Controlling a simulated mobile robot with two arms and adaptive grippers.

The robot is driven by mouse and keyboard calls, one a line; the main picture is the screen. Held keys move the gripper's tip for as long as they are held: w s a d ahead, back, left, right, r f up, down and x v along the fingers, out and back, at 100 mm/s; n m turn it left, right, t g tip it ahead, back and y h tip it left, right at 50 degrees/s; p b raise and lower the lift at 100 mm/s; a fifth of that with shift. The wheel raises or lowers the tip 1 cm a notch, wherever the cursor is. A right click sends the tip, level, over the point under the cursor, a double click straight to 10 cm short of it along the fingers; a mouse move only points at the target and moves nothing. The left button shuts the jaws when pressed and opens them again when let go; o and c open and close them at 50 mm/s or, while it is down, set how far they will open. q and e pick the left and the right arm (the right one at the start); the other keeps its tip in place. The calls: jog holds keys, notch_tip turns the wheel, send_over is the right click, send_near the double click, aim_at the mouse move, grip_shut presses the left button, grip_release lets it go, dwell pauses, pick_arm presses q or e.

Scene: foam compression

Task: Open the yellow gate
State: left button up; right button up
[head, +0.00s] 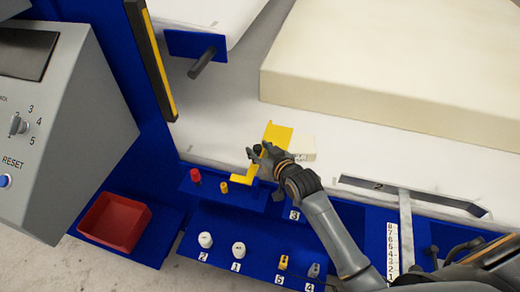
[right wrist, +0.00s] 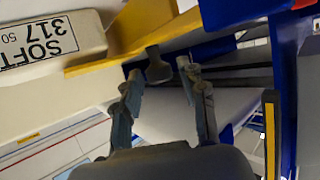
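The yellow gate (head: 278,133) stands at the front edge of the white bed, with a yellow foot (head: 243,178) below it. In the right wrist view its yellow edge (right wrist: 95,67) runs across the top. My right gripper (head: 259,155) is at the gate and hides its middle. In the right wrist view my right gripper (right wrist: 158,70) has its fingers apart, with a dark grey knob (right wrist: 157,66) between the fingertips. I cannot tell whether either finger touches the knob. My left gripper is not in view.
A large cream slab (head: 400,70) fills the back. The blue front panel (head: 255,225) carries several knobs. A red bin (head: 114,222) and grey control box (head: 70,110) stand left.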

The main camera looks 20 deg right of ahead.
grip_shut()
